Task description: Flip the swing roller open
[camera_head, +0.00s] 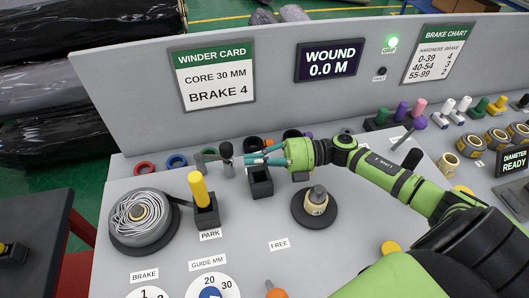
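A yellow upright roller (198,188) stands in a black block beside the PARK label (210,235). I cannot tell for sure whether it is the swing roller. The FREE label (280,244) lies to its right on the grey panel. My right gripper (232,160) reaches in from the right, behind and right of the yellow roller and apart from it. Its fingers point left, close to a dark-topped grey post (226,150). Whether they touch or grip this post is unclear. A second black block (260,184) stands just below the fingers. My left gripper is out of view.
A grey wound roll (140,218) sits left of the yellow roller, with a strip running toward it. A cream core on a dark disc (316,204) stands to the right. Coloured rings (177,161) and the upright sign board (130,75) are behind. Open panel lies around FREE.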

